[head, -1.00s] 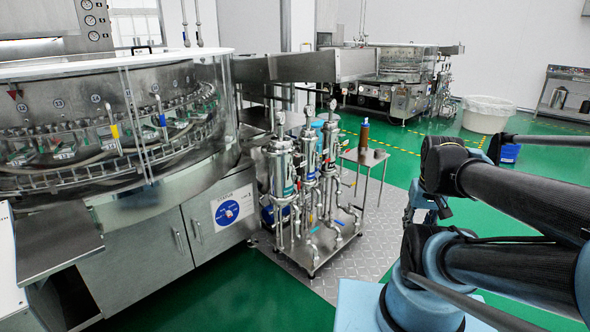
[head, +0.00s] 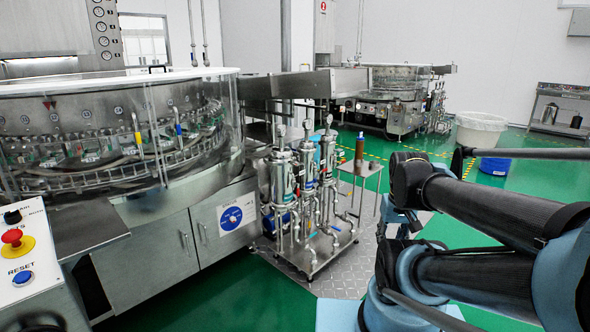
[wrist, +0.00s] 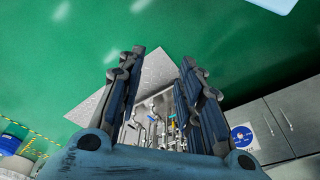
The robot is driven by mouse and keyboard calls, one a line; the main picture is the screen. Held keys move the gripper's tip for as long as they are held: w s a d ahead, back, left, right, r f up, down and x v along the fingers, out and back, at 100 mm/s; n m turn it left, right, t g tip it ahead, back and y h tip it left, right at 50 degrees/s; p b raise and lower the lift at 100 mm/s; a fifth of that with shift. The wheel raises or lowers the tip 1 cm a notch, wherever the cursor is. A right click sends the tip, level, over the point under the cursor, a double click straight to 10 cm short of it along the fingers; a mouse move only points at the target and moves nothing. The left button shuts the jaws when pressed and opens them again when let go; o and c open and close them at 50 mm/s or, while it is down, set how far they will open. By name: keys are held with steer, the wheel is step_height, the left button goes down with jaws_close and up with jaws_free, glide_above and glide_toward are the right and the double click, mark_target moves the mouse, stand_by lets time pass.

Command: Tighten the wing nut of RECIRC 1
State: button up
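Several upright steel filter housings (head: 281,177) stand on a wheeled steel skid (head: 316,252) at the middle of the head view. Their labels and wing nuts are too small to read or make out, so I cannot tell which is RECIRC 1. My gripper (wrist: 155,75) is open and empty in the wrist view, its two fingers wide apart. The skid also shows, small and distant, between and beyond the fingers (wrist: 160,118). In the head view my arm is folded at the right, well apart from the skid.
The rotary washer (head: 120,130) with its clear guard fills the left. A control panel (head: 20,245) with a red button is at the near left. A small steel table (head: 361,170) bearing a brown cylinder stands right of the skid. Green floor (head: 270,300) is clear in front.

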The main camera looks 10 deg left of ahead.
steer(key=shift+o, duration=1.4)
steer(key=o, duration=0.8)
steer(key=shift+a+r, duration=0.45)
steer(key=shift+r, duration=0.1)
steer(key=w+a+r+n+t+y, duration=0.1)
steer(key=w+a+r+n+y, duration=0.3)
steer(key=w, duration=0.7)
steer(key=w+a+r+t+y, duration=0.1)
steer(key=w+a+y, duration=0.1)
steer(key=w+a, duration=0.6)
steer(key=w+a+r+n+t+y, duration=0.1)
steer(key=w+a+r+n+y, duration=0.15)
steer(key=w, duration=1.05)
steer(key=n+t+y, duration=0.2)
steer(key=t+y, duration=0.4)
glide_toward(300, 164)
steer(key=x, duration=1)
steer(key=shift+w+a+f, duration=0.15)
steer(key=shift+w+f, duration=0.05)
steer(key=shift+f, duration=0.15)
steer(key=c, duration=1.1)
